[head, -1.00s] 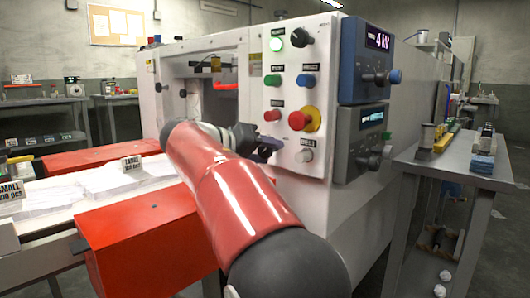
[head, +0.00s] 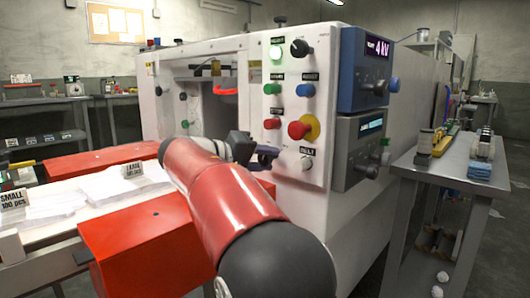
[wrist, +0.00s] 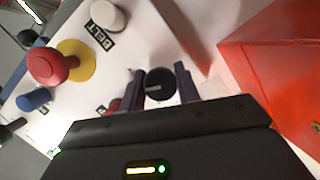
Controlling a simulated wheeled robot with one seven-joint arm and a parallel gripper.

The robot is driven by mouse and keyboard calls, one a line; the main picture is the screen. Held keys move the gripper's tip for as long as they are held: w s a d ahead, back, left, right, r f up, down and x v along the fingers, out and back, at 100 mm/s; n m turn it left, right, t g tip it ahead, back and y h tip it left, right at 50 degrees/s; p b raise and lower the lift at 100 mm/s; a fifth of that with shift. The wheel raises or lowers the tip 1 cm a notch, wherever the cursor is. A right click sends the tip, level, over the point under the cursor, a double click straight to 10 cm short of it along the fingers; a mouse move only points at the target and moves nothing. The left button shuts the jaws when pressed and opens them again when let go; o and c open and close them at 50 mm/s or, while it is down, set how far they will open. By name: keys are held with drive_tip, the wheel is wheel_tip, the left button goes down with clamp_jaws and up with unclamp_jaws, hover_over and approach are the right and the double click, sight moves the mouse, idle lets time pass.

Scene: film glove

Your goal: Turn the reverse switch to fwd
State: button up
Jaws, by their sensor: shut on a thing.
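A round black knob (wrist: 160,84) with a pale pointer line is on the white control panel (wrist: 127,55). I take it to be the reverse switch, but no label for it is readable. In the wrist view my gripper (wrist: 159,80) has its two dark fingers on either side of the knob, shut on it. The pointer line lies roughly level in that view. In the head view my gripper (head: 266,156) is at the panel's lower left, left of the white belt knob (head: 307,163), and it hides the black knob.
A red emergency button (head: 299,130) on a yellow ring is just above the belt knob; it also shows in the wrist view (wrist: 45,66). A red push button (head: 272,123) is above my gripper. Red guards (head: 150,245) flank the conveyor. A grey side table (head: 440,172) stands right.

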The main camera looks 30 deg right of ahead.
drive_tip(key=n+p, duration=0.1)
drive_tip(key=n, duration=0.1)
drive_tip(key=n+g+h+p, duration=0.1)
drive_tip(key=p, duration=0.1)
drive_tip(key=shift+r+n, duration=0.2)
drive_tip(key=shift+n, duration=0.2)
drive_tip(key=n+h+p, duration=0.1)
drive_tip(key=n+p, duration=0.2)
drive_tip(key=n+h+p, duration=0.1)
drive_tip(key=n+p, duration=0.2)
drive_tip(key=shift+f+n, duration=0.1)
drive_tip(key=shift+n, duration=0.3)
drive_tip(key=shift+f+n+t+h+p, duration=0.1)
drive_tip(key=shift+n+t+h+p, duration=0.45)
drive_tip(key=shift+n, duration=0.75)
drive_tip(key=shift+f, duration=0.1)
drive_tip(key=o, duration=1)
